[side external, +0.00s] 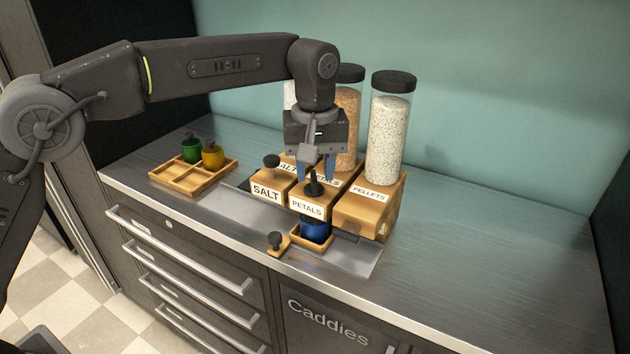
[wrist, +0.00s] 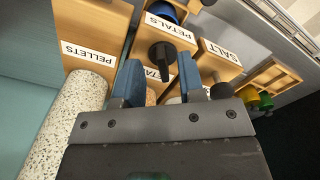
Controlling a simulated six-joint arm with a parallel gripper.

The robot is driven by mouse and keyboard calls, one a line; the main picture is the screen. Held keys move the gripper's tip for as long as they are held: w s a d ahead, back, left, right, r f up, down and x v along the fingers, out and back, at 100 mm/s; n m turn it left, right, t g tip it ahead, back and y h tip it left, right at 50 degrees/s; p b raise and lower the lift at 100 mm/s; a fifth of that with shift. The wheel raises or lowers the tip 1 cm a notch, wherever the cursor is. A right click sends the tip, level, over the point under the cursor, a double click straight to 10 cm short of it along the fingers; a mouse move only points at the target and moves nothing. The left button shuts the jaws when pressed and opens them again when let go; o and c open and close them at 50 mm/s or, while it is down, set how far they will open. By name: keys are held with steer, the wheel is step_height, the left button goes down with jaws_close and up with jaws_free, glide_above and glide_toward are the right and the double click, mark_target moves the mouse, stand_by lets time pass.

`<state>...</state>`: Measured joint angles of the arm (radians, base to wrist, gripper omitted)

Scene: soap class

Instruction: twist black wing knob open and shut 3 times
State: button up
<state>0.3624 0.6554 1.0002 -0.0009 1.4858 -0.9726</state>
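The black wing knob (side external: 314,187) stands on top of the wooden PETALS dispenser (side external: 306,210). In the wrist view the knob (wrist: 162,52) shows ahead of my fingertips, near the middle of the gap, with its wing pointing toward the lower part of the picture. My gripper (side external: 320,172) points down over the PETALS dispenser, its blue fingers apart on either side of the knob's line. It also shows open and empty in the wrist view (wrist: 159,66). Whether the fingertips reach down beside the knob, I cannot tell. A blue cup (side external: 316,229) sits under the dispenser's front.
The SALT dispenser (side external: 266,190) with its own black knob (side external: 271,161) stands left, the PELLETS dispenser (side external: 369,206) right. Tall filled jars (side external: 387,135) rise behind. A wooden tray (side external: 178,184) holds green and yellow cups. The counter at right is clear.

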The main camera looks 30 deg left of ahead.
mark_target(315, 182)
steer(key=shift+f, duration=1.55)
jaws_close()
